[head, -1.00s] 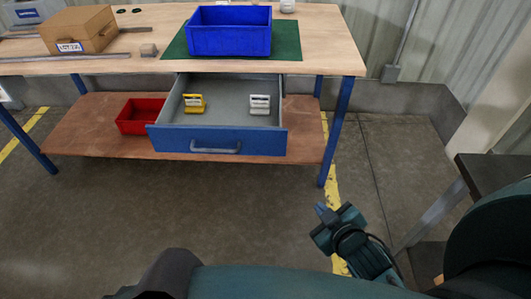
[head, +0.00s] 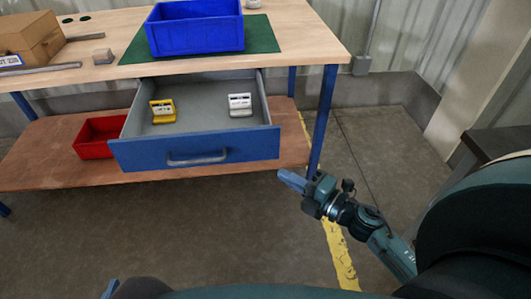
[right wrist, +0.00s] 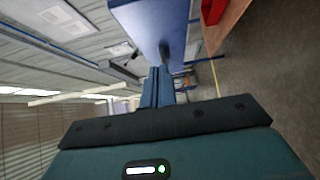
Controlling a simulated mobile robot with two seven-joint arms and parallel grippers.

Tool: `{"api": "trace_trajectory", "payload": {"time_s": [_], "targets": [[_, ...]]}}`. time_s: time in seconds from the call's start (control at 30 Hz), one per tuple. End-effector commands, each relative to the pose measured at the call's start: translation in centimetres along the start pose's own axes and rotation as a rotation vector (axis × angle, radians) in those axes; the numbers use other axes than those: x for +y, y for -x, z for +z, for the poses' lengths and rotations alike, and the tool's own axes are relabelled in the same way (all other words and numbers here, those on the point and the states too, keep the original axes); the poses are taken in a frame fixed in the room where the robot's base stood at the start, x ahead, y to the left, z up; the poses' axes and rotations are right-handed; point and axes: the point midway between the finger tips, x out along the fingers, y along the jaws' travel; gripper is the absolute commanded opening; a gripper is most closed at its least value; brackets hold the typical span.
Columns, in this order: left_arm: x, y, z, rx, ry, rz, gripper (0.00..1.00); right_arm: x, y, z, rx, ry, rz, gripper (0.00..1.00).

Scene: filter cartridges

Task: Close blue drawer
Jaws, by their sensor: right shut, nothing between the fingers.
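The blue drawer (head: 240,147) under the workbench stands open, pulled out toward me. It has a grey handle (head: 198,159) on its front and holds a yellow cartridge (head: 162,110) and a white cartridge (head: 240,104). My right gripper (head: 284,176) is shut and empty, just below and in front of the drawer's right front corner, apparently not touching it. In the right wrist view its fingers (right wrist: 158,88) point toward the blue drawer front (right wrist: 150,22). A blue tip of my left gripper (head: 109,289) shows at the bottom left edge; the rest is hidden.
A blue bin (head: 195,38) stands on a green mat (head: 262,36) on the workbench. A red bin (head: 92,138) sits on the lower shelf, left of the drawer. A blue table leg (head: 323,115) stands right of the drawer. The floor before the drawer is clear.

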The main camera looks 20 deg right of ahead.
Motion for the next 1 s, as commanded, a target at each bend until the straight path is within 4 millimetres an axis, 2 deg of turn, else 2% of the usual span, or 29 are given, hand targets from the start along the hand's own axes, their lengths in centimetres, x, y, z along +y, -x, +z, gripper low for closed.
{"api": "trace_trajectory", "payload": {"time_s": [0.03,0.2,0.27,0.4,0.6,1.0], "targets": [[0.0,0.1,-0.1,0.000,0.001,-0.001,0.16,0.2,-1.3,0.1,0.001,0.002,0.004,0.00],[-0.1,0.1,-0.2,0.001,0.005,-0.003,0.16,0.2,-5.0,0.1,-0.001,0.000,0.004,0.00],[-0.1,0.2,-0.2,0.001,0.006,-0.003,0.16,0.2,-6.2,0.0,-0.001,0.000,0.003,0.00],[-0.1,0.0,0.1,-0.001,0.002,-0.003,0.16,0.0,-7.7,1.6,-0.003,0.001,0.001,0.00],[-0.1,-0.1,0.2,-0.001,-0.004,-0.002,0.16,0.0,-8.8,2.7,-0.002,-0.002,0.001,0.00],[0.1,-0.2,0.2,-0.003,-0.006,0.003,0.16,0.0,-8.9,2.9,-0.002,-0.003,0.000,0.00]]}}
